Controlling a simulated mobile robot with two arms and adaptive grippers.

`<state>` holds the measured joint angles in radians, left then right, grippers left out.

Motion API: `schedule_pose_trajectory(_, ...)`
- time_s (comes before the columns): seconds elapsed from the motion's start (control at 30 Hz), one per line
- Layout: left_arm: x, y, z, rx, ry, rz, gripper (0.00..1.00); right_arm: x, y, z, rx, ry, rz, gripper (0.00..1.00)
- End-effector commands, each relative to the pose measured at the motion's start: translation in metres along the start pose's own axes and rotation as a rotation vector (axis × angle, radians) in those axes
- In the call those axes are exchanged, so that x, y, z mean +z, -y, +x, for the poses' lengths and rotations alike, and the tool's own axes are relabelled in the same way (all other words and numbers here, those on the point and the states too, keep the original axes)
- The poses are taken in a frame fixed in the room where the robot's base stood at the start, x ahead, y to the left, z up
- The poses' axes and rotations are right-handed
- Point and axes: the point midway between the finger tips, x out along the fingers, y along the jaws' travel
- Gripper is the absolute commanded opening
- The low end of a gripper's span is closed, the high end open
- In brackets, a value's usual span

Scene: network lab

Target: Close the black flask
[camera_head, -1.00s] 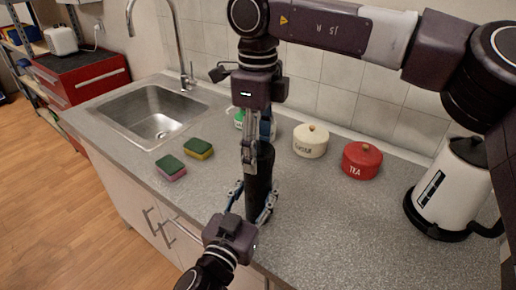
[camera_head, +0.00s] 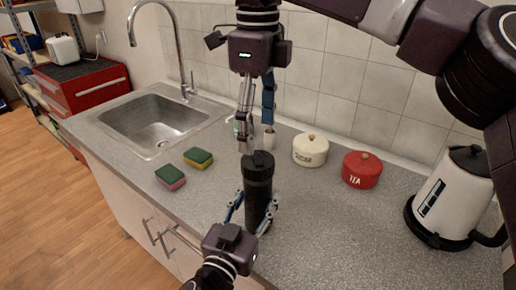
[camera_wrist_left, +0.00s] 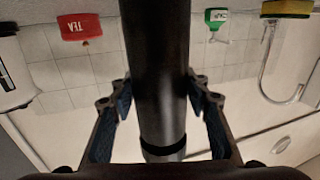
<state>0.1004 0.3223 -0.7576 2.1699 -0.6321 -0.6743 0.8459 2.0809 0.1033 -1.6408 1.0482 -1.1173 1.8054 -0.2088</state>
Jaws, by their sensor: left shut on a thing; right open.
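The black flask (camera_head: 257,198) stands upright on the counter, with a black lid (camera_head: 259,163) on its top. I cannot tell how tightly the lid sits. My left gripper (camera_head: 252,210) is shut around the flask's body from the front. In the left wrist view the picture is upside down, and the flask (camera_wrist_left: 158,65) runs between both fingers of the left gripper (camera_wrist_left: 158,95). My right gripper (camera_head: 256,136) points down just above the lid, its fingers spread and empty.
A cream canister (camera_head: 310,150), a red tea canister (camera_head: 361,170) and a white kettle (camera_head: 448,195) stand to the right. Two sponges (camera_head: 198,158) (camera_head: 170,177) and the sink (camera_head: 155,120) are left. A green-and-white bottle (camera_wrist_left: 217,20) stands behind. The front right counter is clear.

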Motion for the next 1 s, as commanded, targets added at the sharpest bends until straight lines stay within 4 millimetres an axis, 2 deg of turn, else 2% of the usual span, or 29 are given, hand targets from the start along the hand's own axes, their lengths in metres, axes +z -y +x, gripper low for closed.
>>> schedule_pose_trajectory(0.1, 0.0, 0.0, 0.0, 0.0, 0.0, 0.0, 0.0, 0.001, 0.0, -0.022, -0.001, 0.002, 0.0, 0.69)
schedule_pose_trajectory(0.23, 0.0, 0.0, 0.0, 0.0, 0.0, 0.0, 0.0, 0.001, 0.0, -0.036, 0.0, 0.001, 0.001, 0.69)
schedule_pose_trajectory(0.63, 0.0, 0.0, 0.0, 0.0, 0.0, 0.0, 0.0, 0.0, 0.0, -0.043, 0.001, 0.0, 0.0, 0.69)
schedule_pose_trajectory(0.67, 0.0, 0.0, 0.0, 0.0, 0.0, 0.0, 0.45, 0.0, 0.0, -0.043, 0.001, 0.0, 0.0, 0.69)
schedule_pose_trajectory(0.83, 0.0, 0.0, 0.0, 0.0, 0.0, 0.0, 0.64, 0.0, 0.0, -0.043, 0.001, 0.0, 0.0, 0.69)
schedule_pose_trajectory(1.0, 0.0, 0.0, 0.0, 0.0, 0.0, 0.0, 0.64, 0.0, 0.0, -0.043, 0.001, 0.0, 0.0, 0.69)
